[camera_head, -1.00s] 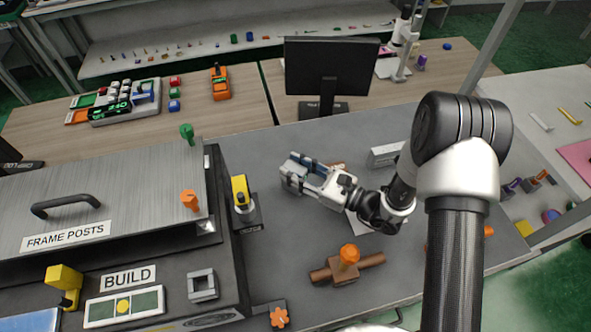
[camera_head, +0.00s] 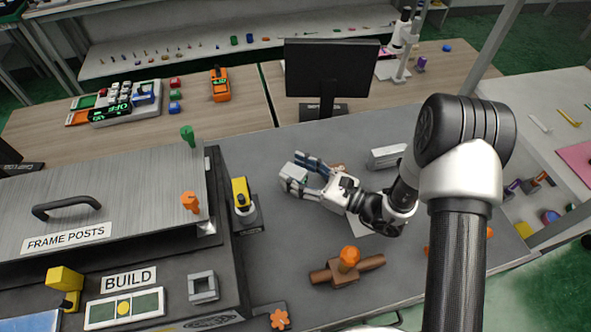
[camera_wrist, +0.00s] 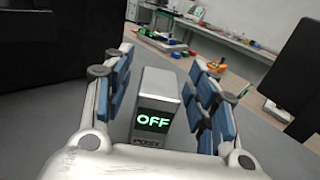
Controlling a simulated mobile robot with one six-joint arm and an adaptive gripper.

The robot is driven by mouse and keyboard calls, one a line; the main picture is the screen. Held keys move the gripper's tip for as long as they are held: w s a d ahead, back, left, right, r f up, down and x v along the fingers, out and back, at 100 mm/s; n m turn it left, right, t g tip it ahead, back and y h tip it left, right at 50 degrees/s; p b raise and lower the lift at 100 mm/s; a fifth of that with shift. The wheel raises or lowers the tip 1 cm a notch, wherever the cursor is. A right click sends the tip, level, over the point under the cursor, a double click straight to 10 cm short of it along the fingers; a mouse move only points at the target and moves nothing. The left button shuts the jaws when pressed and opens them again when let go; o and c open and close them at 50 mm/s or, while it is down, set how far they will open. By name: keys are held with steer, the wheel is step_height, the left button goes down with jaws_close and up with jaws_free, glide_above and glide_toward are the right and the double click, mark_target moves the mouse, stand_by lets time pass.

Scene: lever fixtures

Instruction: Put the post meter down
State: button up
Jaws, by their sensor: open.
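The post meter is a small light-grey box (camera_head: 291,177) standing on the grey bench, left of my wrist in the head view. In the wrist view the post meter (camera_wrist: 157,110) stands upright, its small screen reading OFF in green. My gripper (camera_head: 305,173) is open, with its blue-padded fingers on either side of the meter. In the wrist view my gripper (camera_wrist: 162,75) shows a gap between the meter and each finger. In the head view the fingers partly cover the meter.
A yellow-topped fixture (camera_head: 241,197) stands left of the meter, beside the dark FRAME POSTS cabinet (camera_head: 100,205). A brown piece with an orange knob (camera_head: 348,260) lies in front. A black monitor (camera_head: 330,68) stands behind. A grey labelled block (camera_head: 387,156) is to the right.

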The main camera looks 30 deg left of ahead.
steer(key=d, duration=0.3)
steer(key=d+p, duration=0.1)
steer(key=d, duration=0.3)
steer(key=s+d, duration=0.1)
steer(key=d, duration=0.3)
steer(key=shift+d+p, duration=0.25)
steer(key=shift+p, duration=0.15)
steer(key=s+d+r+n+g+h, duration=0.3)
steer(key=s+r+n+h, duration=0.1)
steer(key=s+r+n, duration=0.25)
steer(key=s+d+r+n+g+h, duration=0.2)
steer(key=s+r+n+g+h, duration=0.15)
steer(key=s+r+n, duration=0.35)
steer(key=s+d+r+n+t+h, duration=0.1)
steer(key=d+r+t+h, duration=0.3)
steer(key=d, duration=0.5)
steer(key=s+d+r+n+t+h, duration=0.1)
steer(key=d+r+n+t+h, duration=0.3)
steer(key=d, duration=0.5)
steer(key=shift+s+r+t+h, duration=0.35)
steer(key=shift+r+t+h, duration=0.4)
steer(key=shift+h, duration=0.5)
steer(key=shift+f+n, duration=0.1)
steer(key=shift+n, duration=0.15)
steer(key=shift+c, duration=0.3)
